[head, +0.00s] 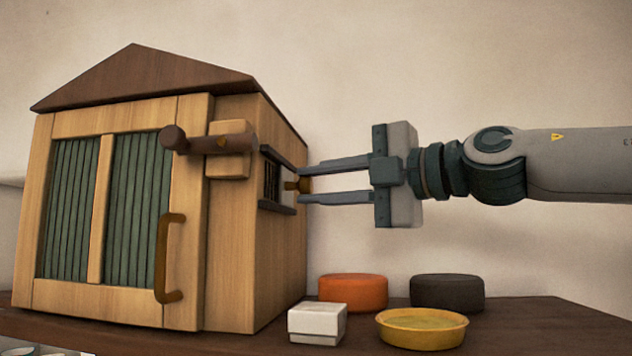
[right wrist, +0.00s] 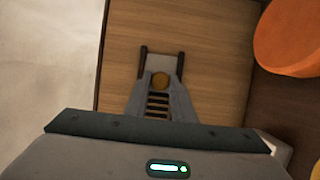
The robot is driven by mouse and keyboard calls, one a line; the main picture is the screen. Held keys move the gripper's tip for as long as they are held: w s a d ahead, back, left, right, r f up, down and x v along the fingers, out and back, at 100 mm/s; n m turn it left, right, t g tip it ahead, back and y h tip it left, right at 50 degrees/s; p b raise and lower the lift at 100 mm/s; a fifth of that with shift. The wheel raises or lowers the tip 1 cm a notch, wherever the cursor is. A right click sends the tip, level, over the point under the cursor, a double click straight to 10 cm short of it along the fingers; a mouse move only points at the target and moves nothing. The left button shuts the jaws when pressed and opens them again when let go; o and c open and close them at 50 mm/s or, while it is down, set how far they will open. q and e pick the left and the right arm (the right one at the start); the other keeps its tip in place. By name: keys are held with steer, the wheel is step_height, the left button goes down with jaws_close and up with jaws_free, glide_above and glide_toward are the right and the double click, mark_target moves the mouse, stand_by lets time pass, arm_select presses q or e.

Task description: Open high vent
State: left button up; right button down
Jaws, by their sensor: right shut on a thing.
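The vent (head: 271,181) is set high in the right side wall of a small wooden house. Dark rails run above and below its dark slats. A pale panel with a round brass knob (head: 292,185) sits at the rear part of the rails; several slats are uncovered at the front part. My right gripper (head: 304,185) comes in from the right, its fingers shut on the knob. In the right wrist view the knob (right wrist: 160,80) lies between the fingertips, with the pale panel (right wrist: 162,63) beyond it and bare slats (right wrist: 158,103) on the near side. My left gripper is out of view.
The house front has a green-slatted door (head: 98,210) with a brown handle (head: 170,258) and a dark peg latch (head: 205,140). Below my right gripper, on the shelf, are a white box (head: 317,323), an orange round (head: 352,293), a dark round (head: 447,293) and a yellow dish (head: 422,338).

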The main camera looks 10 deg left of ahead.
steer(key=c, duration=1.7)
jaws_free()
steer(key=shift+w+r, duration=0.1)
steer(key=shift+c, duration=0.2)
steer(key=shift+o, duration=1.1)
steer(key=shift+w, duration=0.2)
steer(key=shift+s, duration=0.1)
steer(key=shift+s+d+b, duration=0.2)
steer(key=shift+d+b, duration=0.2)
steer(key=shift+d, duration=0.1)
steer(key=b+v, duration=0.6)
steer(key=v, duration=1)
steer(key=shift+d+b, duration=0.2)
steer(key=shift+b, duration=0.1)
steer(key=shift+w+f, duration=0.1)
steer(key=shift+f, duration=0.15)
